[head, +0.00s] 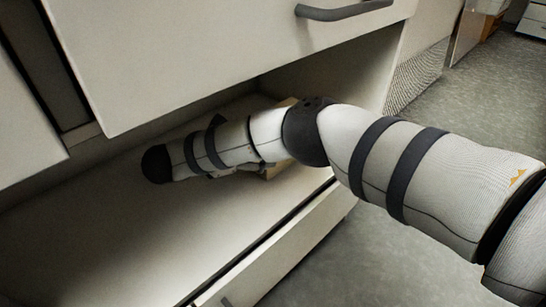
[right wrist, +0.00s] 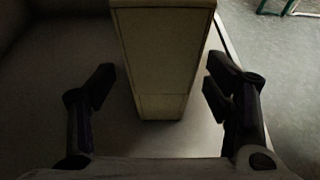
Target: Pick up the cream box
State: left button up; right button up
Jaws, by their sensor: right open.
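The cream box (right wrist: 160,60) stands tall in the right wrist view, between the two fingers of my right gripper (right wrist: 158,88). The fingers are open, one on each side of the box, with a visible gap on both sides. In the head view my right arm reaches in from the right over the open drawer and covers most of the box; a small tan part of it (head: 278,169) shows below the arm. My left gripper is not in view.
The box is in a pulled-out drawer (head: 110,245), whose front panel (head: 285,245) runs along the lower right. A closed drawer front (head: 200,50) with a dark handle (head: 345,10) overhangs the arm. Grey floor (head: 345,265) lies clear to the right.

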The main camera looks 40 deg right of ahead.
jog(key=b+x, duration=0.1)
jog(key=x, duration=0.2)
jog(key=b+x, duration=0.2)
jog(key=x, duration=0.1)
jog(key=shift+d+f, duration=0.2)
jog(key=shift+f, duration=0.35)
jog(key=shift+d, duration=0.2)
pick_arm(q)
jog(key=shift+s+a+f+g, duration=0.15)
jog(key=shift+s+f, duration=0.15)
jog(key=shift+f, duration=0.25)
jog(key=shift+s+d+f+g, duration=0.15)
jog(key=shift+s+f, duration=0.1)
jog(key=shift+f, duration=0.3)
pick_arm(e)
jog(key=shift+r, duration=0.1)
jog(key=c, duration=1.3)
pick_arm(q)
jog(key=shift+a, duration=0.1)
pick_arm(e)
jog(key=shift+c, duration=0.2)
